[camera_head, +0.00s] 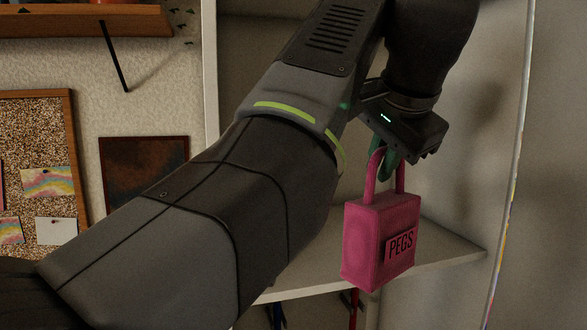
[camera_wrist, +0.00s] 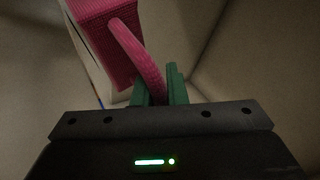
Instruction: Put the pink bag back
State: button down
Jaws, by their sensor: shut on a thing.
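The pink bag (camera_head: 378,245) with a dark "PEGS" label hangs upright from my gripper (camera_head: 386,160) by its pink handle. The green fingers are shut on the handle's top. In the head view the bag is in front of a pale shelf board (camera_head: 440,257); I cannot tell whether its base touches the board. In the wrist view the bag (camera_wrist: 100,38) is at the upper left, and its handle runs down between the green fingertips of my gripper (camera_wrist: 160,85). My arm hides much of the shelf's left part in the head view.
A pale upright panel (camera_head: 210,75) stands at the shelf unit's left side. Red and blue things hang below the board, including a red one (camera_head: 353,308). A wooden wall shelf (camera_head: 85,22), a cork board (camera_head: 38,130) and a dark picture (camera_head: 143,180) are at left.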

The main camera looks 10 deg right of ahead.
jog(key=w+d+f+p, duration=0.1)
jog(key=w+f+p, duration=0.2)
jog(key=w, duration=0.8)
jog(key=shift+w+f, duration=0.3)
jog(key=shift+f, duration=0.1)
jog(key=c, duration=1.5)
grip_release()
jog(key=shift+f, duration=0.1)
jog(key=shift+o, duration=0.2)
jog(key=v, duration=1.2)
jog(key=shift+r+b, duration=0.2)
jog(key=shift+b, duration=0.15)
